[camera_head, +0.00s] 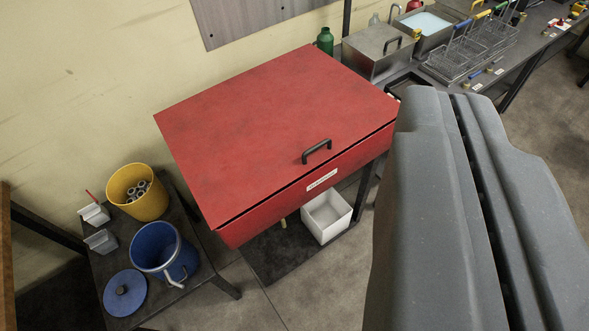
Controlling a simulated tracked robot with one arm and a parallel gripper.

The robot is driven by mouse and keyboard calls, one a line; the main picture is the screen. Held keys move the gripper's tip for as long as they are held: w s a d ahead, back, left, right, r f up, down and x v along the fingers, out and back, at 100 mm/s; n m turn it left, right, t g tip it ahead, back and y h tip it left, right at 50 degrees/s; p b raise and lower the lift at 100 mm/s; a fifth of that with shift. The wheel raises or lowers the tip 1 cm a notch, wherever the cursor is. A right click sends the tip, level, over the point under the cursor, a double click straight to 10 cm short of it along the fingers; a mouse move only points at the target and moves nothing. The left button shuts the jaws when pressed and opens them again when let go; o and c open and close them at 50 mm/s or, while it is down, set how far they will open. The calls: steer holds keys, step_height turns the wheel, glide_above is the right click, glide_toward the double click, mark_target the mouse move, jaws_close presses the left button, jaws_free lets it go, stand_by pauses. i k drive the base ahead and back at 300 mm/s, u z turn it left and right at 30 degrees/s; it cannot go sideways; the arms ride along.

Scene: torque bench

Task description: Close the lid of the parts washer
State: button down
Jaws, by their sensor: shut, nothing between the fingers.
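The parts washer (310,198) is a red box in the middle of the view. Its red lid (265,125) lies down over the box, with a thin dark line between the lid's front edge and the body. I cannot tell whether the lid rests fully on the rim. A black handle (317,151) sits near the lid's front edge. My gripper (455,95) is large and grey at the right, its two fingers together with nothing between them. It hides part of the floor and whatever lies behind it; I see no contact with the lid.
A low dark table at the left holds a yellow bucket (119,200), a blue bucket (146,239) and a round blue lid (125,293). A white bin (326,217) stands below the washer. A steel box (377,48) and wire baskets (468,52) are at the back right.

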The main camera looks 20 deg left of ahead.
mark_target(237, 142)
steer(key=u, duration=0.45)
steer(key=i, duration=1)
steer(key=z, duration=0.05)
